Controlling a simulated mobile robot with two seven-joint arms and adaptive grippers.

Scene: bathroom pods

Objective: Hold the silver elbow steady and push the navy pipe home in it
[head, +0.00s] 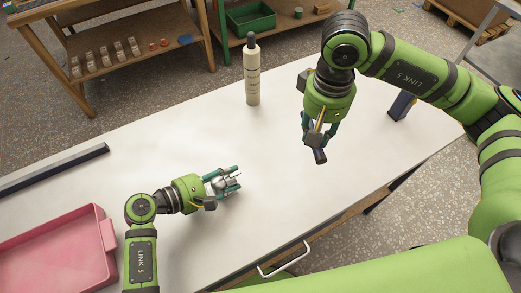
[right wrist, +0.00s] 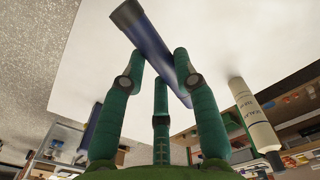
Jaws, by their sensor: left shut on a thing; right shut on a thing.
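My left gripper (head: 232,180) is low over the white table, left of its middle. It is shut on the silver elbow (head: 219,184), which its fingers partly hide. My right gripper (head: 321,138) points down at the right, apart from the elbow and higher up. It is shut on the navy pipe (head: 320,156), whose lower end sticks out below the fingers. In the right wrist view the navy pipe (right wrist: 146,38) lies slantwise between the green fingers (right wrist: 160,85). The pipe and the elbow are well apart.
A cream bottle (head: 252,75) stands at the table's back edge. A dark navy block (head: 402,104) stands at the right. A dark bar (head: 50,171) and a pink tray (head: 105,232) are at the left. The white table (head: 270,140) is clear between the grippers.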

